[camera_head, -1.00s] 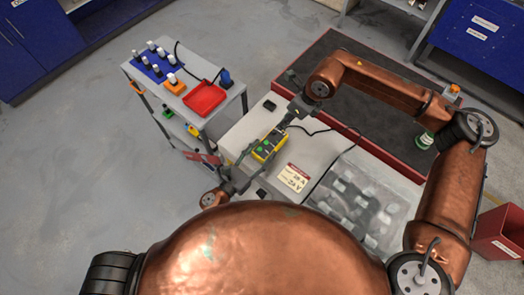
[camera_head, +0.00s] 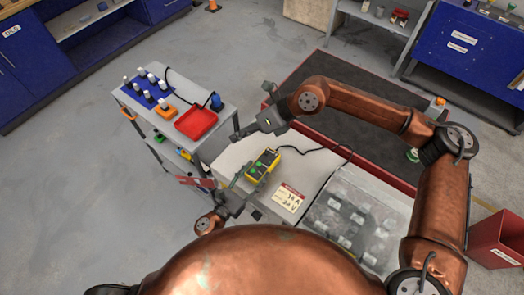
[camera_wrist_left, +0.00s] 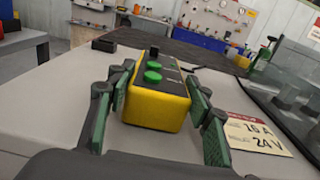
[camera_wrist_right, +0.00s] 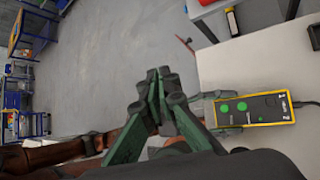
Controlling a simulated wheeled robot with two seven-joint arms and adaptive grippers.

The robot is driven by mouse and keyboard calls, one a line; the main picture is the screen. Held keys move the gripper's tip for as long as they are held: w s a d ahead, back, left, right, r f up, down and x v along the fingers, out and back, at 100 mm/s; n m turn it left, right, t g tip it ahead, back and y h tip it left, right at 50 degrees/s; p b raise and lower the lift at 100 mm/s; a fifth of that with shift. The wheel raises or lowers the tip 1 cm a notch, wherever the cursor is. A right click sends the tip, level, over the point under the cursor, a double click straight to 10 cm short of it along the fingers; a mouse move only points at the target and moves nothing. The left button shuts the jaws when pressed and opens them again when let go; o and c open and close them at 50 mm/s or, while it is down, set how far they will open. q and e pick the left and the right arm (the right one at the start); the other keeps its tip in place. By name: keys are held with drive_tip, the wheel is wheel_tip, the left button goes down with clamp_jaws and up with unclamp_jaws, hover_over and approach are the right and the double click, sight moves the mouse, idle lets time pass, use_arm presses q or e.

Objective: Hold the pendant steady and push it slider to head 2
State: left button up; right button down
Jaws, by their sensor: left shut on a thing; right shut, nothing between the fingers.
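The pendant (camera_head: 262,166) is a yellow box with a dark face and two green buttons, lying on the pale cabinet top. Its face also shows in the left wrist view (camera_wrist_left: 157,105) and right wrist view (camera_wrist_right: 255,110). A small black knob (camera_wrist_left: 154,52), likely the slider, stands at its far end; its exact setting is too small to tell. My left gripper (camera_head: 238,184) has its green-padded fingers on both sides of the pendant (camera_wrist_left: 155,115). My right gripper (camera_head: 238,135) is shut and empty, above and left of the pendant, apart from it; its fingertips meet in the right wrist view (camera_wrist_right: 158,75).
A cable runs from the pendant to the right. A label card (camera_head: 289,198) and a clear cover (camera_head: 350,215) over several parts lie right of it. A grey trolley (camera_head: 215,140) with a red tray (camera_head: 196,122) stands left. A dark red-edged table (camera_head: 330,130) lies behind.

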drive_tip(key=w+a+r+m+t+y, duration=0.15)
drive_tip(key=a+r+m+y, duration=0.25)
drive_tip(key=r, duration=0.6)
drive_tip(key=w+a+r+m+t+y, duration=0.15)
drive_tip(key=a+r+m+y, duration=0.25)
drive_tip(key=r, duration=0.5)
drive_tip(key=w+d+r+m+t+h, duration=0.1)
drive_tip(key=w+d+r+m+t, duration=0.1)
drive_tip(key=w+m+t, duration=0.35)
drive_tip(key=w+d+r+m+t+h, duration=0.1)
drive_tip(key=w+d+r+m+t, duration=0.1)
drive_tip(key=w+m, duration=0.6)
drive_tip(key=w+d+f+m+h, duration=0.25)
drive_tip(key=f+m+h, duration=0.2)
drive_tip(key=f, duration=0.25)
drive_tip(key=w+d+f+m+h, duration=0.2)
drive_tip(key=d+f+m+h, duration=0.1)
drive_tip(key=f+m, duration=0.4)
drive_tip(key=s+d+f+m+g+h, duration=0.1)
drive_tip(key=s+d+f+g+h, duration=0.1)
drive_tip(key=s+f+g, duration=0.2)
drive_tip(key=s+d+f+m+g+h, duration=0.1)
drive_tip(key=s+d+f+g+h, duration=0.2)
drive_tip(key=s+f, duration=0.6)
wheel_tip(320, 180, down, 4)
drive_tip(key=shift+s+d+f+g, duration=0.15)
drive_tip(key=shift+d+f+g, duration=0.1)
drive_tip(key=shift+g, duration=0.5)
